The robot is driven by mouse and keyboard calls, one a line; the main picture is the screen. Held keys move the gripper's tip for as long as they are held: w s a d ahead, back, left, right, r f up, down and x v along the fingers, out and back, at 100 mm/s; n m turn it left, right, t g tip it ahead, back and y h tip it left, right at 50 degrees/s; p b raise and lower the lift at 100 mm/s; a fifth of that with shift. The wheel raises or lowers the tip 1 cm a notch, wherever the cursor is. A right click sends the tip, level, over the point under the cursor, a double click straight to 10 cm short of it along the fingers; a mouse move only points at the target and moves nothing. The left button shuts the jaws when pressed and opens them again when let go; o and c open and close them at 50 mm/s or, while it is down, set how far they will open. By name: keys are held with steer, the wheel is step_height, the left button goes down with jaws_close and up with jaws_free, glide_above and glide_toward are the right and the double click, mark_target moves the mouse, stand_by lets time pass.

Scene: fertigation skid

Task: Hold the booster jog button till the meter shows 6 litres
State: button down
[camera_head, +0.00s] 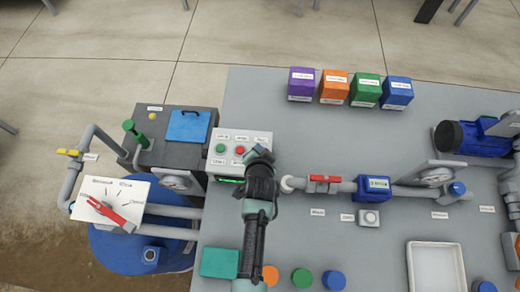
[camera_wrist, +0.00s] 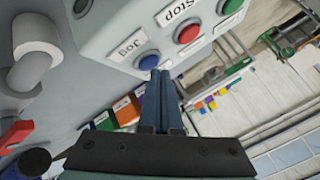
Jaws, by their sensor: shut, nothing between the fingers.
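The booster control box (camera_head: 240,140) stands at the table's left side. In the wrist view its blue button (camera_wrist: 148,60), labelled Jog, sits beside the red Stop button (camera_wrist: 188,32) and a green button (camera_wrist: 230,5). My gripper (camera_wrist: 160,74) is shut and empty, its fingertips right at the lower edge of the blue button; I cannot tell whether they touch it. In the head view my gripper (camera_head: 259,156) covers the Jog button. A blue meter (camera_head: 374,187) with a small display sits on the grey pipe; its digits are too small to read.
A pipe with a red-handled valve (camera_head: 325,179) runs right of my arm. A small grey box with a round button (camera_head: 369,218) stands below the meter. Coloured boxes (camera_head: 334,86) stand at the back, a white tray (camera_head: 436,268) at the front right.

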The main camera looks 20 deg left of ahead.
steer(key=shift+s+f+b, duration=0.1)
steer(key=shift+f+b, duration=0.25)
steer(key=shift+f, duration=0.1)
stand_by(1.6)
steer(key=shift+r, duration=0.15)
stand_by(5.6)
steer(key=shift+r+p, duration=0.7)
steer(key=shift+p, duration=0.1)
